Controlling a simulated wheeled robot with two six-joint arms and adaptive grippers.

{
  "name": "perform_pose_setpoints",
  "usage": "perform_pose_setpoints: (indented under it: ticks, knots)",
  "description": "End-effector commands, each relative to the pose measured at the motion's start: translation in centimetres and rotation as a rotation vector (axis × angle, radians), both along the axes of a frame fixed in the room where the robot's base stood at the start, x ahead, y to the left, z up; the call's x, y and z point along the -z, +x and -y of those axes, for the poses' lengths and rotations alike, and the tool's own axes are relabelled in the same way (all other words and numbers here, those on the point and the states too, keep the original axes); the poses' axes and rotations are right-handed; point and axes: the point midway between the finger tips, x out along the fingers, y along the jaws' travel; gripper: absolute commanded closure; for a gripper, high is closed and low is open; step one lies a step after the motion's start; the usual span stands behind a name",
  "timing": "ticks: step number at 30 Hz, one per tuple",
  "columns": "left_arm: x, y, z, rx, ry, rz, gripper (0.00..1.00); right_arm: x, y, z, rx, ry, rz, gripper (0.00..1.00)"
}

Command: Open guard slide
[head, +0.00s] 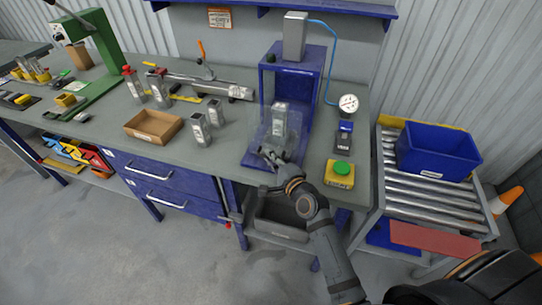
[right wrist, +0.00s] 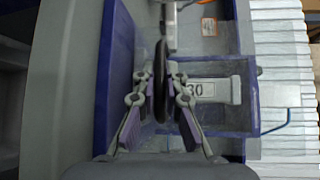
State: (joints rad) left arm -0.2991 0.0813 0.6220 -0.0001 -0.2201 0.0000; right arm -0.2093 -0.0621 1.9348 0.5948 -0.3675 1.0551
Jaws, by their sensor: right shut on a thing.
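The clear guard slide (head: 262,127) stands at the front of the blue press frame (head: 309,75). A metal block with a label (head: 279,118) stands inside, behind the clear panel. My right gripper (head: 271,155) is at the lower front of the guard. In the right wrist view, my right gripper (right wrist: 161,100) is shut on the dark guard handle (right wrist: 161,60), with a finger on each side. The labelled block (right wrist: 205,90) shows there through the clear panel (right wrist: 240,125). My left gripper is not in view.
A yellow box with a green button (head: 340,174) and a small blue-black device (head: 344,136) stand right of the press. Metal blocks (head: 200,128) and a cardboard tray (head: 153,127) stand to its left. A roller table (head: 425,190) holds a blue bin (head: 437,152).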

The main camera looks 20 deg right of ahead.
Motion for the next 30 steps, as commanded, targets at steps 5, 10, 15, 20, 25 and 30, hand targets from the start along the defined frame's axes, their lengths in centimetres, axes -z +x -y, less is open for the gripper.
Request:
perform_pose_setpoints:
  ticks: [5, 10, 15, 20, 25, 30]
  knots:
    - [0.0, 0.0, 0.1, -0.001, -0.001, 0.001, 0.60, 0.0, 0.0, 0.0, 0.000, 0.000, -0.001, 1.00]
    - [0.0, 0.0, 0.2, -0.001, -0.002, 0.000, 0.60, 0.0, 0.0, 0.0, 0.000, 0.001, -0.001, 0.86]
    - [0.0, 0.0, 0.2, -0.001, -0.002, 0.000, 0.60, 0.0, 0.0, 0.0, 0.000, 0.001, 0.000, 0.66]
    - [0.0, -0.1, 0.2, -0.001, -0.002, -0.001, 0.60, 0.0, 0.0, 0.0, 0.000, 0.001, 0.000, 0.66]
    - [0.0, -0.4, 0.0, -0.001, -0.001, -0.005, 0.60, 0.0, -0.5, 0.1, 0.000, 0.000, -0.001, 0.66]
    - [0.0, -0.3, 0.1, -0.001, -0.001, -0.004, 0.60, -0.3, -3.6, 0.7, 0.000, -0.001, -0.003, 0.66]
